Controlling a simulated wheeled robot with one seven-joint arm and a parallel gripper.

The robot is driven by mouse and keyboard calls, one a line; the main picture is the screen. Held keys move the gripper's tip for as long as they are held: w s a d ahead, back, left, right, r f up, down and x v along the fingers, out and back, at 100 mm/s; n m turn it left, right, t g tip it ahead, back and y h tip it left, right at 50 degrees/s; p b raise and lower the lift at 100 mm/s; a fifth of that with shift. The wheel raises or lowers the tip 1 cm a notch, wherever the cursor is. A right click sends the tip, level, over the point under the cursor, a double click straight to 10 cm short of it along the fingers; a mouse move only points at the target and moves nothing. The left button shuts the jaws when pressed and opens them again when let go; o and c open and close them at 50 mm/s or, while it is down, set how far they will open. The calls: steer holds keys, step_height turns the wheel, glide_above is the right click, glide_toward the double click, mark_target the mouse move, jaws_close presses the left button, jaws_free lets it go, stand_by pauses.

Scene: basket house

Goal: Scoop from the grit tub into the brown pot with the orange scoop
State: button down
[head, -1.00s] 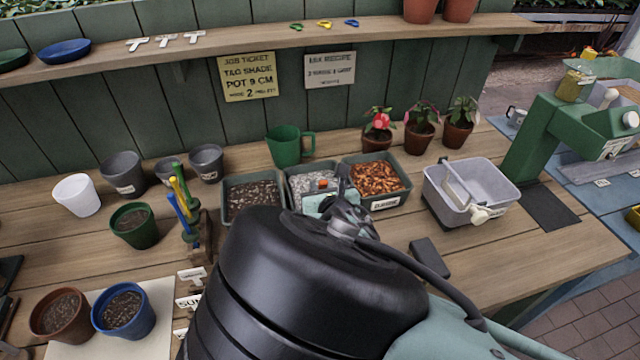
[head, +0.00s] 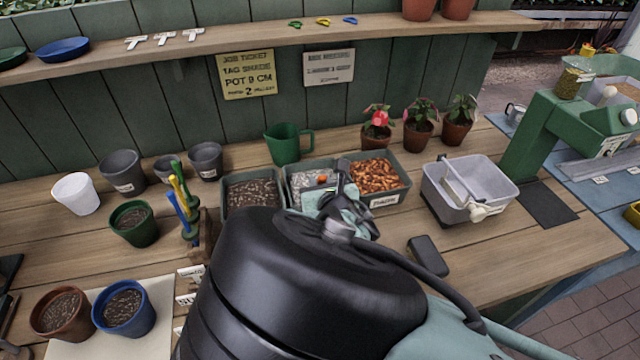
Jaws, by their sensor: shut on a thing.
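The grit tub (head: 300,181) with pale grey grit stands mid-table between two other tubs. My gripper (head: 326,190) is over the front of this tub, mostly hidden behind my arm. It is shut on the orange scoop (head: 322,179), of which only a small orange patch shows. Whether the scoop's bowl is in the grit or holds any cannot be told. The brown pot (head: 60,312) stands upright at the lower left on a pale board and holds dark soil.
A dark soil tub (head: 251,205) and a bark tub (head: 388,203) flank the grit tub. A blue pot (head: 124,309) stands beside the brown pot. A green pot (head: 134,226) and a holder with upright coloured tools (head: 183,205) lie between. A grey bin (head: 450,200) is at right.

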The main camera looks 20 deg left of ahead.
steer(key=shift+t+y, duration=0.3)
steer(key=shift+t, duration=0.3)
steer(key=shift+s+d+r+p, duration=0.2)
steer(key=shift+r+p, duration=0.35)
steer(key=shift+r, duration=1.75)
steer(key=shift+s+d+r+p, duration=0.15)
steer(key=shift+r+p, duration=0.35)
steer(key=shift+r, duration=1.8)
steer(key=shift+a, duration=0.1)
